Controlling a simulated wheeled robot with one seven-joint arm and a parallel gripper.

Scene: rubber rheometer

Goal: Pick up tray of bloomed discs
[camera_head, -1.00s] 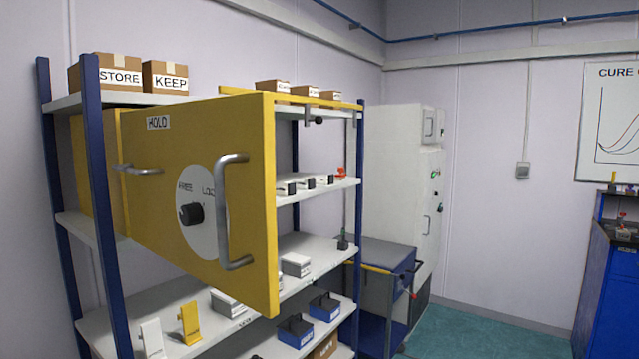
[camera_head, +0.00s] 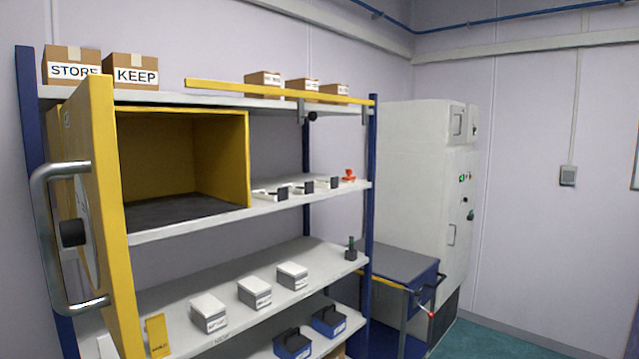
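My gripper is out of view. No tray is readable as bloomed discs. Small white trays with black handles (camera_head: 270,194) sit on the middle shelf, right of an open yellow cabinet (camera_head: 250,160). The cabinet's dark floor (camera_head: 185,208) looks bare. Its yellow door (camera_head: 118,200) stands swung out at the left, nearly edge-on, with a steel handle (camera_head: 45,235) and a black knob (camera_head: 73,233).
Lidded grey boxes (camera_head: 255,293) and a yellow stand (camera_head: 157,336) are on the lower shelf. Cartons marked STORE (camera_head: 72,68) and KEEP (camera_head: 136,72) are on top. A cart (camera_head: 400,262) stands right, beside a white machine (camera_head: 420,190). Green floor (camera_head: 475,338) shows at lower right.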

